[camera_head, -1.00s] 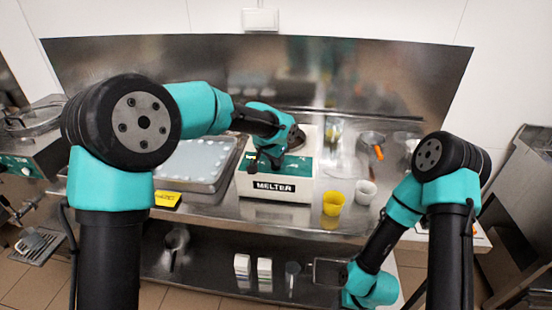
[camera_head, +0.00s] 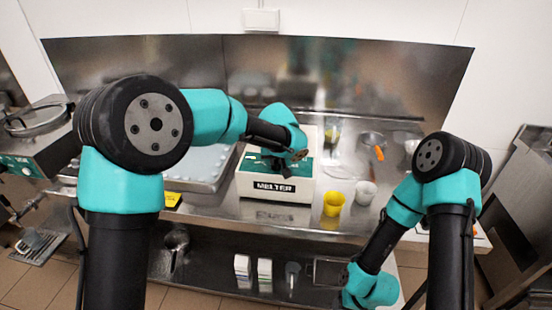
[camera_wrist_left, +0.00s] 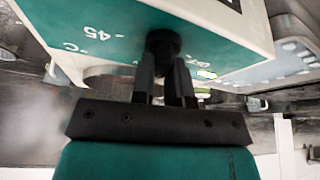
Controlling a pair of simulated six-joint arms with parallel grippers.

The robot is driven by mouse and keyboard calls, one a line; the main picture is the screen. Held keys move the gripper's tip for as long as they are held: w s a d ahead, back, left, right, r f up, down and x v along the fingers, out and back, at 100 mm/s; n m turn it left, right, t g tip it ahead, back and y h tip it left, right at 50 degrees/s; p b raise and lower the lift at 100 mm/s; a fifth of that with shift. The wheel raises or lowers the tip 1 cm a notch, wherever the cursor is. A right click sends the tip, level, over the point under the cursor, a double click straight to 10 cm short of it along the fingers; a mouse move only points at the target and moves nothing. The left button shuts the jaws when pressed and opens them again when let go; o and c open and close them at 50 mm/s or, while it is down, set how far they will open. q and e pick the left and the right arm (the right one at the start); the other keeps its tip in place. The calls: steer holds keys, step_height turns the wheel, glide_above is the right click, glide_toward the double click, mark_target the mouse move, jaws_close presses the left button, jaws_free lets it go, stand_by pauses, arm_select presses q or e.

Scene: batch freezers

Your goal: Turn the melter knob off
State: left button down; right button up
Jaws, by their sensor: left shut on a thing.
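The melter (camera_head: 303,187) is a white box with a teal front panel and a black MELTER label, standing on the steel counter in the head view. Its black knob (camera_wrist_left: 163,41) shows in the left wrist view on the teal panel, near the printed 45 mark and another mark reading partly as OFF. My left gripper (camera_wrist_left: 164,62) is shut on the knob, one finger on each side. In the head view my left gripper (camera_head: 278,166) is at the melter's front panel and hides the knob. My right arm hangs low at the right; its gripper does not show.
A yellow cup (camera_head: 333,204) and a white cup (camera_head: 365,192) stand right of the melter. A metal tray (camera_head: 200,165) lies to its left, with a yellow object (camera_head: 172,199) in front. A pan with an orange handle (camera_head: 379,153) is farther right.

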arm_select(q)
steer(key=n, duration=0.2)
steer(key=n+y, duration=0.1)
steer(key=n+g+y, duration=0.1)
steer(key=n, duration=0.1)
steer(key=shift+f+n, duration=0.25)
steer(key=shift+n, duration=0.05)
steer(key=n, duration=0.2)
steer(key=n+g+y, duration=0.1)
steer(key=n, duration=0.2)
steer(key=shift+s+n+g, duration=0.1)
steer(key=shift+n+g, duration=0.2)
steer(key=shift+y, duration=0.3)
steer(key=c, duration=1.1)
jaws_free()
steer(key=shift+a, duration=0.1)
steer(key=shift+r, duration=0.1)
